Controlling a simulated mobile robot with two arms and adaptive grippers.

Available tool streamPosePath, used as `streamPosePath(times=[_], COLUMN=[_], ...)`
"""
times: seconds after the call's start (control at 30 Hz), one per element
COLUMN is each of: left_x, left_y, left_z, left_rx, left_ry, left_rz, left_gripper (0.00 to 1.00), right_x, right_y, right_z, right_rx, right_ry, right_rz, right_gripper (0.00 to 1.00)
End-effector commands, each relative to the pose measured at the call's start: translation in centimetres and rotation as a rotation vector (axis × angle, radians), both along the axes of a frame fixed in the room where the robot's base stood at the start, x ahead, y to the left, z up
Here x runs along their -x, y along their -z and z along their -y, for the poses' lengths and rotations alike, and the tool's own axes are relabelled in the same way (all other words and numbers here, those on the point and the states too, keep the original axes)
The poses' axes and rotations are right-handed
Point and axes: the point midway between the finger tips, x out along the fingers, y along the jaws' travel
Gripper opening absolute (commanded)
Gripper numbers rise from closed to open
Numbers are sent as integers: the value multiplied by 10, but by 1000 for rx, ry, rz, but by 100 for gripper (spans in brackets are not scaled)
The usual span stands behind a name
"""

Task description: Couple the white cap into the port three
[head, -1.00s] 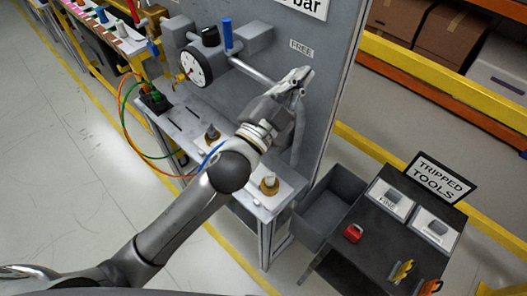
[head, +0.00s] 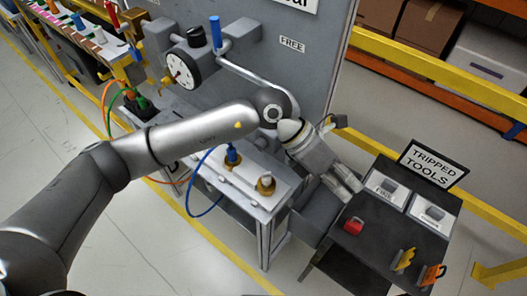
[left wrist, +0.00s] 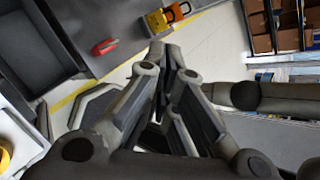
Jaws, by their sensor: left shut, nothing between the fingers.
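My left gripper (head: 350,187) is at the left edge of the dark tool table, over the grey bin. Its fingers are shut and empty; they also fill the middle of the left wrist view (left wrist: 167,60). On the bench, a brass fitting (head: 265,185) stands free near the right end. A blue plug (head: 233,153) with a blue hose stands to its left. No port number is readable. I cannot pick out the white cap for certain; small coloured parts line the rack (head: 82,30) at upper left.
The tool table (head: 370,245) holds a red padlock (head: 353,226), yellow (head: 403,260) and orange (head: 432,275) padlocks, and a "TRIPPED TOOLS" sign (head: 433,164). The grey panel (head: 290,75) carries a gauge (head: 180,70) and a blue-handled lever (head: 215,32). Floor at the bottom is clear.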

Motion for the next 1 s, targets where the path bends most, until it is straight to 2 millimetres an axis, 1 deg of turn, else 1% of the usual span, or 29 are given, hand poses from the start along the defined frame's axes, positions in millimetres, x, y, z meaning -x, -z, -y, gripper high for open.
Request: streamPosePath(times=[0.03,0.1,0.17,0.2,0.3,0.43,0.5,0.63,0.83,1.0], left_x=[-12,-28,-42,-52,-73,-93,-100,-107,-108,-108], left_y=[15,32,43,48,55,56,55,55,63,81], left_z=[-15,-38,-58,-72,-101,-130,-140,-151,-154,-153], left_rx=[-101,-236,-343,-411,-555,-689,-736,-786,-797,-796], left_ry=[21,45,59,65,70,67,64,61,61,60], left_rz=[62,134,187,220,284,341,359,377,379,378], left_gripper=[0,0,0,0,0,0,0,0,0,0], right_x=[0,0,0,0,0,0,0,0,0,0], right_y=[1,1,2,2,2,3,3,3,6,12], right_z=[-1,-1,-2,-3,-4,-4,-4,-4,-4,-3], right_rx=[-1,-1,-2,-3,-4,-5,-5,-5,-4,-4], right_ry=[0,1,1,2,2,2,2,2,2,2], right_rz=[0,0,1,0,0,0,0,0,0,0], right_gripper=[48,48,48,48,48,48,48,48,48,48])
